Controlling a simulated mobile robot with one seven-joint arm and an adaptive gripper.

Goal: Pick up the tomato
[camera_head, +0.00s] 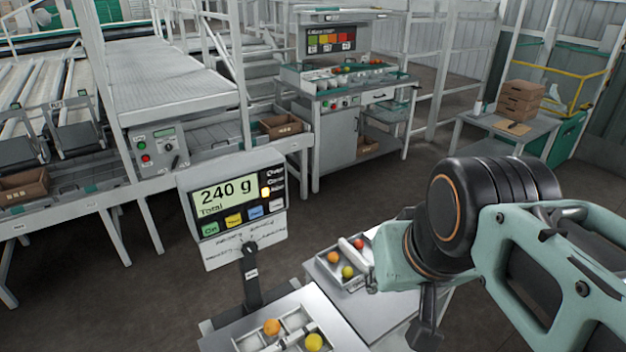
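Several tomatoes lie in two shallow trays on the bench in front of me. The near tray (245,343) holds an orange tomato (272,327) and a yellow tomato (313,342). The farther tray (326,266) holds a red tomato (359,244), an orange one (333,257) and a yellow-green one (347,272). My arm comes in from the right and covers the bench's right part. A dark grey part at its lower end, apparently my gripper (428,325), points down right of the trays. Its fingertips are not clear, and I cannot tell whether it holds anything.
A scale display (235,205) reading "240 g" stands on a post (251,280) behind the near tray. A sorting station (345,90) is at the back. A side table (490,122) with brown boxes (520,99) is at the back right. Conveyors (60,90) fill the left. Dark floor between is clear.

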